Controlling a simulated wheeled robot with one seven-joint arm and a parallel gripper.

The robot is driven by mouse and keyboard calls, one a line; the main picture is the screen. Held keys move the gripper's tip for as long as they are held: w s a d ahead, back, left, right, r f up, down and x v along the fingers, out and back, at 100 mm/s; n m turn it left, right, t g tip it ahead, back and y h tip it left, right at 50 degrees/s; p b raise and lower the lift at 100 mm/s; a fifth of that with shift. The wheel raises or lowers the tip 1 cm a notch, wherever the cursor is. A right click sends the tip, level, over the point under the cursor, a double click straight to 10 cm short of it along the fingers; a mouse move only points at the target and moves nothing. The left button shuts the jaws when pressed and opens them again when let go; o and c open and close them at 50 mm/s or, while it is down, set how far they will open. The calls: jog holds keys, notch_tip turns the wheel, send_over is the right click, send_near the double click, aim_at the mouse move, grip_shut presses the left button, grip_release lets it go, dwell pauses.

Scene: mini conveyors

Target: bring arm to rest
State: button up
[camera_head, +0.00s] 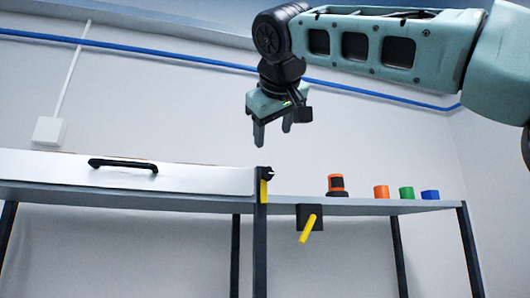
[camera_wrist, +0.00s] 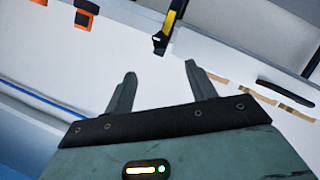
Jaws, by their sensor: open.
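My gripper (camera_head: 272,134) hangs at the end of my arm in the head view, fingers pointing down. It is high above the shelf-like bench (camera_head: 350,208), clear of everything on it. In the wrist view my gripper (camera_wrist: 160,88) shows two grey fingers spread apart with nothing between them.
A white panel with a black handle (camera_head: 123,165) stands on the bench's left. Near it are a yellow-black latch (camera_head: 264,188) and a yellow lever (camera_head: 308,230). An orange-black button (camera_head: 336,184) and orange (camera_head: 381,192), green (camera_head: 406,193) and blue (camera_head: 430,195) pieces sit to the right.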

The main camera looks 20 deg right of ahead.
jog(key=s+a+f+n+g+y, duration=0.1)
jog(key=a+f+n+g, duration=0.15)
jog(key=f, duration=0.85)
jog(key=s+a+f+n+g+y, duration=0.15)
jog(key=a+f, duration=0.25)
jog(key=f, duration=0.6)
jog(key=s+a+f+n+g+y, duration=0.1)
jog(key=a+f+g, duration=0.25)
jog(key=f, duration=0.75)
jog(key=s+d+f+g, duration=0.3)
jog(key=s+f, duration=0.8)
jog(key=f, duration=0.2)
jog(key=s+d+f+m+g, duration=0.1)
jog(key=s+d+f+g, duration=0.2)
jog(key=s+f, duration=0.8)
notch_tip(320, 180, down, 3)
jog(key=shift+s+d+f+m, duration=0.1)
jog(key=shift+s+d+m, duration=0.15)
jog(key=shift+d, duration=0.35)
jog(key=shift+w, duration=0.1)
